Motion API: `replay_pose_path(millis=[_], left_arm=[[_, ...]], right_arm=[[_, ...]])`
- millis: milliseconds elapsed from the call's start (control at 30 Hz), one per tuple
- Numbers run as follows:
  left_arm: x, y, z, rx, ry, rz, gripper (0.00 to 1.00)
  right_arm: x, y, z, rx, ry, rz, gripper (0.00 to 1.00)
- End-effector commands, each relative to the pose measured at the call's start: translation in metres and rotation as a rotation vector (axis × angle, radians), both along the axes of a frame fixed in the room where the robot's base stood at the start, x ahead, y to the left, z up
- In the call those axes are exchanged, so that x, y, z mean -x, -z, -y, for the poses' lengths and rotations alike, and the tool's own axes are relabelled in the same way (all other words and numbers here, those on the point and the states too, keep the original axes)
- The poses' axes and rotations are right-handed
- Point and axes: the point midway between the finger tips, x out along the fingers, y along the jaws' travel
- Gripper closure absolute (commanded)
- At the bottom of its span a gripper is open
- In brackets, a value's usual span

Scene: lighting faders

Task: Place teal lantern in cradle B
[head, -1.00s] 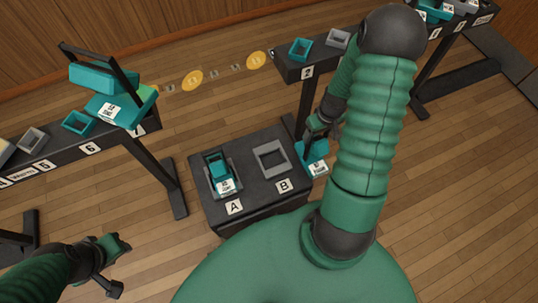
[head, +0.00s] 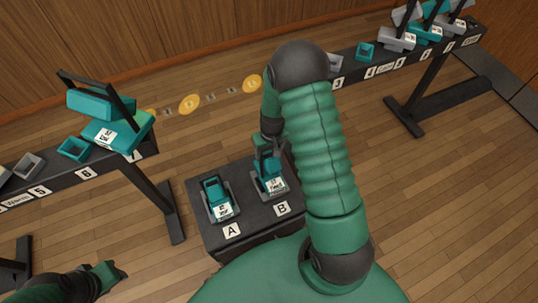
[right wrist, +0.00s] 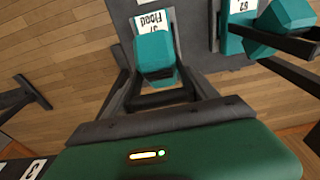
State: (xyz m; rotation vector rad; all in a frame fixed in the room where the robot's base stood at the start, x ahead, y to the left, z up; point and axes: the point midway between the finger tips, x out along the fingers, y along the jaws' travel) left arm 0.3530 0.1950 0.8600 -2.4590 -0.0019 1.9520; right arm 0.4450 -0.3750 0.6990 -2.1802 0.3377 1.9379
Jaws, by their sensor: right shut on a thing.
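The teal lantern (head: 268,170) with a white label is at cradle B (head: 285,189) on the dark stand. Grey cradle edges show around its base; I cannot tell whether it is fully seated. My right gripper (head: 266,150) is over it, shut on it from above. In the right wrist view the held lantern (right wrist: 154,55) shows its label and dark handle. A second teal lantern (head: 215,192) sits in cradle A, left of B.
The dark stand (head: 245,214) carries plates A and B. Rails with numbered places run at left and right. A large teal lantern (head: 110,115) stands on the left rail near 7. Several lamps crowd the far right rail (head: 465,40).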

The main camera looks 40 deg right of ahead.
Motion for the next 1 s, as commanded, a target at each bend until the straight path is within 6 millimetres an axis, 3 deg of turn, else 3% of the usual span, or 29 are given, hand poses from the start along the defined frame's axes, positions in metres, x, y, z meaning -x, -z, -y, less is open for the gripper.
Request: replay_pose_path(millis=[200,467,500,667,1000], left_arm=[[0.0,0.006,0.0,0.0,0.0,0.0,0.66],[0.0,0.006,0.0,0.0,0.0,0.0,0.66],[0.0,0.006,0.0,0.0,0.0,0.0,0.66],[0.0,0.006,0.0,0.0,0.0,0.0,0.66],[0.0,0.004,0.0,0.0,0.0,0.0,0.66]], right_arm=[[0.0,0.03,0.0,0.0,0.0,0.001,1.0],[0.0,0.032,0.001,0.001,0.0,0.002,1.0],[0.001,0.033,0.0,0.0,0.0,0.0,0.31],[0.001,0.032,0.0,0.0,-0.001,-0.001,0.11],[0.0,0.027,0.0,0.0,-0.001,0.001,0.11]])
